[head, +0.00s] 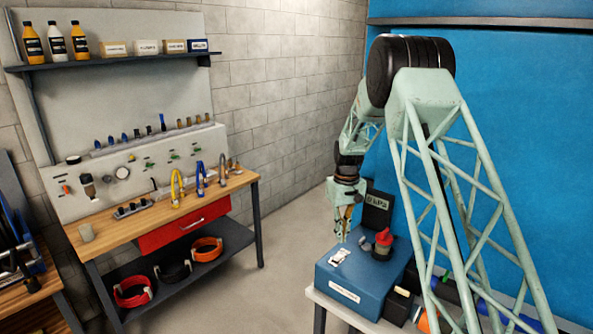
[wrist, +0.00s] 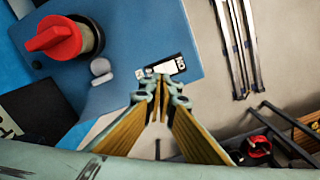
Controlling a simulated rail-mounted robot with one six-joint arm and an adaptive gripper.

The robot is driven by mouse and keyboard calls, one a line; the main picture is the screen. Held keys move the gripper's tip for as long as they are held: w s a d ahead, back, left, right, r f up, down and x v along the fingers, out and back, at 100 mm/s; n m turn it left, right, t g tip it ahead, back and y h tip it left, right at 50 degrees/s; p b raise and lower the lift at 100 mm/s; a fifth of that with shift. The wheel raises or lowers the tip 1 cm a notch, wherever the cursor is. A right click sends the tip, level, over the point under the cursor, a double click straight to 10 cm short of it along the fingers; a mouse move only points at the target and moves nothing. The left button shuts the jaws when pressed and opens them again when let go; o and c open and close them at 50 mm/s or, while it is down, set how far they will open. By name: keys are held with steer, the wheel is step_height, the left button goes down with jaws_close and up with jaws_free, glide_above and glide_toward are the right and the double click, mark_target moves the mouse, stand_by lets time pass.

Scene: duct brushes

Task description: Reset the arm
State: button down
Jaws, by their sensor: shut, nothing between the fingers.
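My gripper (head: 343,235) hangs down from my arm over the blue box (head: 345,278) in the head view. In the wrist view its two yellow-sided fingers come together at the tips (wrist: 160,84), with nothing seen between them. The tips appear beside a small white and black plate (wrist: 177,64) on the blue box (wrist: 140,25). I cannot tell whether they touch it. A red knob (head: 383,238) on a dark base stands on the box; it also shows in the wrist view (wrist: 55,38).
A dark sign (head: 377,208) stands behind the box. Grey rods (wrist: 235,45) and a dark item with a red cap (wrist: 258,147) lie right of the box in the wrist view. Open floor separates the benches.

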steer(key=s+r+m+t+b, duration=0.2)
steer(key=s+r+b, duration=0.4)
steer(key=s+r, duration=2.1)
steer(key=s+r+b, duration=0.3)
steer(key=s, duration=1.5)
steer(key=s+f+t+b, duration=0.1)
steer(key=s+f, duration=0.2)
steer(key=s, duration=0.7)
steer(key=s+f+m+t+b, duration=0.1)
steer(key=s+f+b, duration=0.1)
steer(key=s, duration=0.8)
steer(key=shift+s+f+m, duration=0.2)
steer(key=shift+f+m, duration=0.1)
steer(key=shift+f, duration=0.25)
